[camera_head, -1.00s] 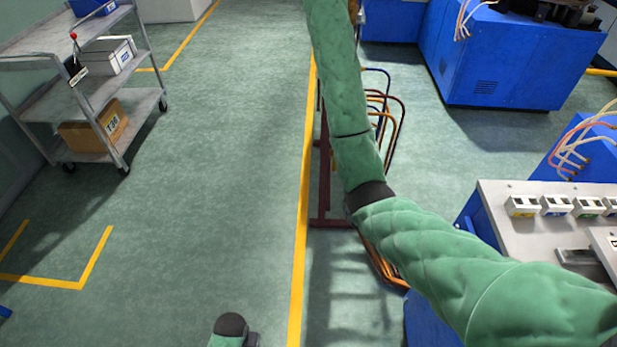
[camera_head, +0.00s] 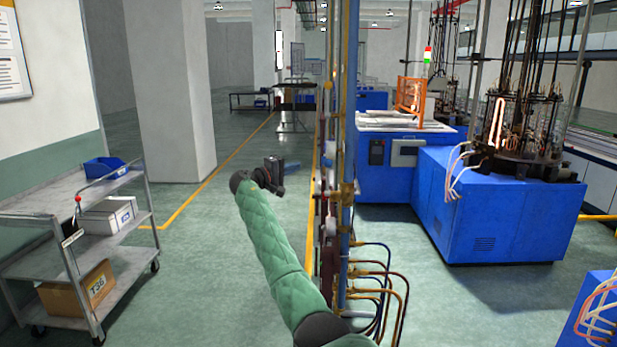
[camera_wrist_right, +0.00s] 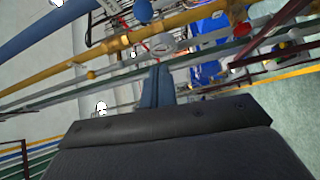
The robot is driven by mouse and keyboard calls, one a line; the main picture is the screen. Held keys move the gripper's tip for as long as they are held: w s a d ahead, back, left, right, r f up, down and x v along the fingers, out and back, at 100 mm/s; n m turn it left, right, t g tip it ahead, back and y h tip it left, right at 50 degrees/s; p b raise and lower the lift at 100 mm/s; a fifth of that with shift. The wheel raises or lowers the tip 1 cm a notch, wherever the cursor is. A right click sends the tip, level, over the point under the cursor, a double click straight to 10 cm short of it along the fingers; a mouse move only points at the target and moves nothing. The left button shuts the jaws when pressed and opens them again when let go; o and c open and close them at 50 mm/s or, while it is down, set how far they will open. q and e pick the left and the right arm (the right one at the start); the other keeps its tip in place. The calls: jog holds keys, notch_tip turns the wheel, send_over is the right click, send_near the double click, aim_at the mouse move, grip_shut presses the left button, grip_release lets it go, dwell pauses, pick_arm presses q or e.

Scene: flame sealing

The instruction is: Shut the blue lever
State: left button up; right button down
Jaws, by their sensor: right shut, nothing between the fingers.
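My right gripper (camera_head: 292,164) is raised at the end of my green-sleeved arm, left of the upright pipe rack (camera_head: 347,130). Its fingers point towards the rack and appear apart from it. In the right wrist view the blue-grey fingers (camera_wrist_right: 157,72) are together and empty. Beyond them run yellow, green and blue pipes, with a pale round gauge-like part (camera_wrist_right: 160,44) near the fingertips. A small blue rounded knob (camera_wrist_right: 143,10) shows at the top edge; I cannot tell whether it belongs to the blue lever. No lever is clear in the head view. My left gripper is out of view.
A grey cart (camera_head: 130,200) with boxes stands at the left. Blue machines (camera_head: 500,215) stand to the right behind the rack. Bent hoses (camera_head: 385,285) stick out low on the rack.

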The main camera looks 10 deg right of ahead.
jog(key=p, duration=0.9)
send_over(328, 178)
jog(key=w+a, duration=0.2)
jog(key=a, duration=0.1)
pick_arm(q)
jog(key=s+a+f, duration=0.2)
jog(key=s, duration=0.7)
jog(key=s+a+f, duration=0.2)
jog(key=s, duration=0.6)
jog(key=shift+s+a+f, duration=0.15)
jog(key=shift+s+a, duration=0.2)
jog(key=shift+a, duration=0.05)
pick_arm(e)
jog(key=shift+w+d+r+n, duration=0.1)
jog(key=shift+w+r+n, duration=0.05)
jog(key=shift+r+n, duration=0.2)
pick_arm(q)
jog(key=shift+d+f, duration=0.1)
